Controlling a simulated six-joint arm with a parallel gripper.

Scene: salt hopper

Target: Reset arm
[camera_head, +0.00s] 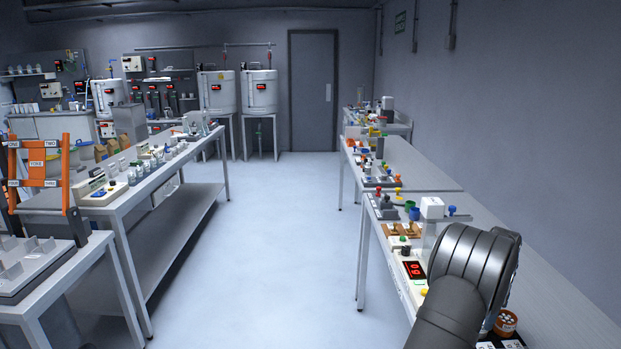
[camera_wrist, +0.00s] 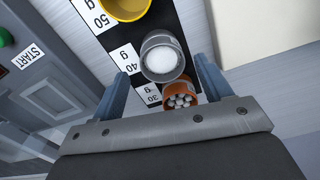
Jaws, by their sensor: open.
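My gripper (camera_wrist: 163,70) is open in the wrist view, its two blue-grey fingers spread with nothing visibly clamped between them. A grey cup holding white grains (camera_wrist: 162,58) stands between and beyond the fingertips, beside the "40 g" label. An orange cup with several round white pieces in it (camera_wrist: 180,93) stands nearer, beside "30 g" and partly behind the gripper's crossbar. Whether the fingers touch either cup is unclear. In the head view my dark arm covers the lower right and hides the gripper; the orange cup (camera_head: 505,322) shows past it.
A yellow cup (camera_wrist: 124,8) stands by "50 g" on the black strip (camera_wrist: 178,22). A grey box (camera_wrist: 45,98) with a START label is at left. In the head view, the right bench (camera_head: 545,270) is clear along its wall side; the aisle floor (camera_head: 270,240) is open.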

